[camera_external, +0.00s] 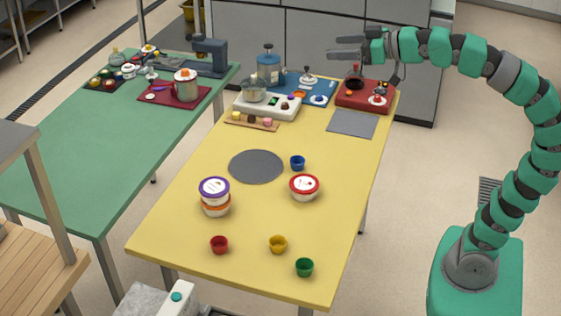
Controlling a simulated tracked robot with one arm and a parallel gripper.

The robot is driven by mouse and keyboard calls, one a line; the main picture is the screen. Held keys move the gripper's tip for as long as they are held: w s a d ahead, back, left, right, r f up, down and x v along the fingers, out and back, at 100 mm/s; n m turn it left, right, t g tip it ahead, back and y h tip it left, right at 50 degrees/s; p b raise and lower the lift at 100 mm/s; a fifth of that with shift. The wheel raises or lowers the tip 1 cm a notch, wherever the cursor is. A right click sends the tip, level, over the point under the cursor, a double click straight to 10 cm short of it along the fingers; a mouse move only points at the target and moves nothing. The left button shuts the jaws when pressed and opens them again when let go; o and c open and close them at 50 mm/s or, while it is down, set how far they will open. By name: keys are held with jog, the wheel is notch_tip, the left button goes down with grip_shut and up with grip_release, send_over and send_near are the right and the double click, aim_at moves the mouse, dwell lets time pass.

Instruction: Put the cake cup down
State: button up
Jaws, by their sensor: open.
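Several small cake cups stand upright on the yellow table (200,165). The blue cup (297,163) is beside the right edge of a round grey disc (256,167). The red cup (219,245), the yellow cup (278,244) and the green cup (304,267) are near the table's front edge. My gripper (345,48) is high above the table's far end. Its fingers point left, they are open, and I see nothing between them.
A scale-like white device (268,107), a red box (366,96) and a grey square mat (352,123) occupy the far end. A green table (75,150) stands left.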

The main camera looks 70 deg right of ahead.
dwell(0.3)
jog(key=w+d+f+m+g+h+b, duration=0.1)
jog(key=w+d+f+m+g+h, duration=0.35)
jog(key=w+f, duration=0.6)
jog(key=w+d+f+m+g+h, duration=0.3)
jog(key=w+d+f+m+g, duration=0.25)
jog(key=f, duration=0.75)
jog(key=m+g+h+b, duration=0.2)
jog(key=m+g+h, duration=0.3)
jog(key=m+g, duration=0.4)
send_near(300, 160)
jog(key=shift+m+t+y, duration=0.25)
jog(key=shift+m+t, duration=0.35)
jog(key=shift+s+r+x, duration=0.15)
jog(key=shift+x, duration=0.7)
jog(key=shift+s+r+x, duration=0.1)
jog(key=shift+s+x, duration=0.05)
jog(key=shift+x, duration=0.75)
jog(key=shift+s+r+x, duration=0.15)
jog(key=shift+x, duration=0.7)
jog(key=c, duration=1.1)
